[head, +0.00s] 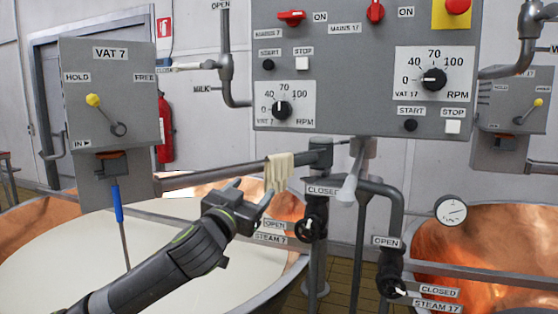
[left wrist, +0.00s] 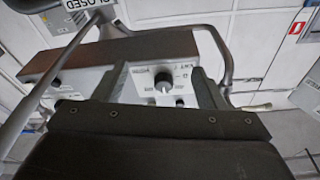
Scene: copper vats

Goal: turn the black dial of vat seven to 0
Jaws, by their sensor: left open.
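The black dial of vat 7 (head: 281,110) sits on a white scale plate at the lower left of the grey control box (head: 340,120). Its pale mark appears to point up and left, but the exact reading is too small to tell. My left gripper (head: 251,191) is open and empty, below and a little left of the dial and apart from it. In the left wrist view a black dial (left wrist: 163,87) on a white plate shows between the two open fingers (left wrist: 158,78), some way beyond them; it appears to be the same dial. My right gripper is not in view.
A second dial (head: 433,79), labelled VAT 17, is at the right of the box. A pipe with a cloth (head: 279,171) runs beneath the box, close to my gripper. Steam valves (head: 308,228) stand at its right. The milk-filled vat (head: 60,262) lies below my arm.

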